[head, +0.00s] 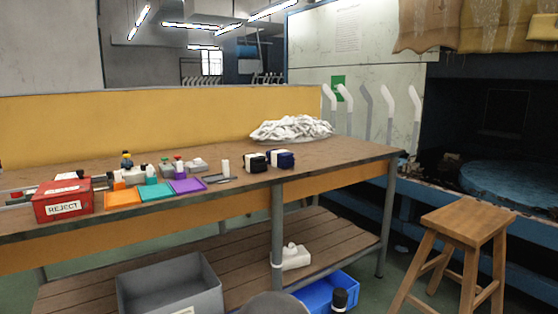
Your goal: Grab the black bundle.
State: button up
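A small black bundle (256,162) with a white band or label sits on the wooden workbench (330,153), near its front edge and right of the middle. A dark navy bundle (280,160), also with a white part, sits close beside it on the right. The two look much alike in size, and I cannot tell whether they touch. My gripper is not in view, and nothing is seen holding either bundle.
A white heap (290,129) lies behind the bundles. Orange, teal and purple trays (187,186) and a red REJECT box (62,197) are to the left. A wooden stool (465,223) stands right. A blue bin (312,294) with a dark object is below.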

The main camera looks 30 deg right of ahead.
aim_at(256, 163)
jog(key=k, duration=0.6)
jog(key=u, duration=0.35)
jog(key=i, duration=0.9)
jog(key=z, duration=0.4)
jog(key=i, duration=0.85)
jog(key=z, duration=0.6)
